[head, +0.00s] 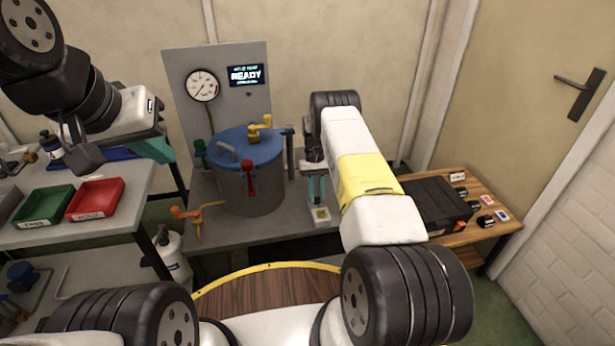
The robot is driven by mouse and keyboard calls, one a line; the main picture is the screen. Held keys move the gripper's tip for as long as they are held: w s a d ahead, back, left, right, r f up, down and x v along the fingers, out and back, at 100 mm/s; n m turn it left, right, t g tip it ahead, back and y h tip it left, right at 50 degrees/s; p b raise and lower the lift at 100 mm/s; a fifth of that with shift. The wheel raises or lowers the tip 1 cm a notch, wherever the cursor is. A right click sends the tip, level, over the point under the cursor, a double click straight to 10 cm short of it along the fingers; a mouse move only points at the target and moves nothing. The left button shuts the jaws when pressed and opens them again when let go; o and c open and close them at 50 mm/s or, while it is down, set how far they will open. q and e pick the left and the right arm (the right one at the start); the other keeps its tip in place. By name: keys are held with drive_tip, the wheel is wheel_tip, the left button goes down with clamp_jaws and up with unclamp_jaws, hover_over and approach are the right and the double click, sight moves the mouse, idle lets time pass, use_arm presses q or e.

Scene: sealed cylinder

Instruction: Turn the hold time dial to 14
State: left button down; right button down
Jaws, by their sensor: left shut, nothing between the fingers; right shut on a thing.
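A blue-lidded grey cylinder (252,170) stands on the grey bench. Behind it, a grey panel (215,60) carries a round gauge (202,85) and a display (246,75) reading READY. I cannot make out a dial marked with hold-time numbers. My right gripper (317,190) points down at the bench to the right of the cylinder. It is shut on a small pale piece with a yellowish face (320,213); I cannot tell whether this is the dial. My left gripper (157,150) is shut and empty, in the air left of the cylinder.
A green tray (46,207) and a red tray (95,200) sit on the left table. An orange handle (197,212) stands at the bench's front left. A black case (432,205) lies on the wooden table at right. A yellow valve (260,127) tops the cylinder.

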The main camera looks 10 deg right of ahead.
idle(0.3)
drive_tip(key=c, duration=1.2)
unclamp_jaws()
drive_tip(key=shift+c, duration=0.2)
drive_tip(key=shift+r, duration=0.1)
drive_tip(key=v, duration=0.7)
drive_tip(key=shift+r, duration=0.35)
drive_tip(key=shift+w, duration=0.2)
